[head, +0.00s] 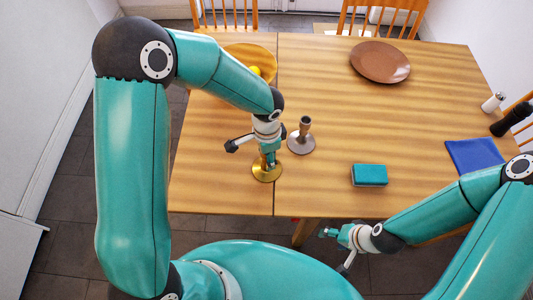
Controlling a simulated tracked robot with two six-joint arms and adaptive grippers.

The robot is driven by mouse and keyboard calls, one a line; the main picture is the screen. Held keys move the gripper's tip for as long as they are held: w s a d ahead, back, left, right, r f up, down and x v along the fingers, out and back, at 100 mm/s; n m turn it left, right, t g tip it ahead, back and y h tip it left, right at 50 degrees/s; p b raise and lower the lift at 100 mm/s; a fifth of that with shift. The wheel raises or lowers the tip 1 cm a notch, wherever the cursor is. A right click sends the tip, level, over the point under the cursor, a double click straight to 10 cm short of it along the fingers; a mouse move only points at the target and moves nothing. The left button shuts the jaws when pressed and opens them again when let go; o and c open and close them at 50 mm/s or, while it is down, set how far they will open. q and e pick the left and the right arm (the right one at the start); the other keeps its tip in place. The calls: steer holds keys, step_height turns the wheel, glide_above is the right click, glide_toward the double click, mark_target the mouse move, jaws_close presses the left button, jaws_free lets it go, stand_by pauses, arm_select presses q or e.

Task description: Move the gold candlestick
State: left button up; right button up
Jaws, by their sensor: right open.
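The gold candlestick (267,174) stands upright near the front edge of the table, left of the middle. Its round base shows, while most of its stem is hidden behind my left gripper. My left gripper (268,161) points down right at the candlestick's stem. Whether its fingers are closed on the stem is hidden. My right gripper (334,250) is open and empty, in front of the table's front edge and away from the candlestick.
A grey-brown candlestick (302,138) stands close behind, to the right. A teal block (370,175), blue cloth (472,155), brown plate (380,61), white shaker (492,102) and yellow dish (262,52) lie around the wooden table (325,105). The table's left front is clear.

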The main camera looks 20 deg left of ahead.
arm_select(q)
steer(key=shift+f, duration=0.2)
jaws_close()
stand_by(0.3)
steer(key=shift+a, duration=0.2)
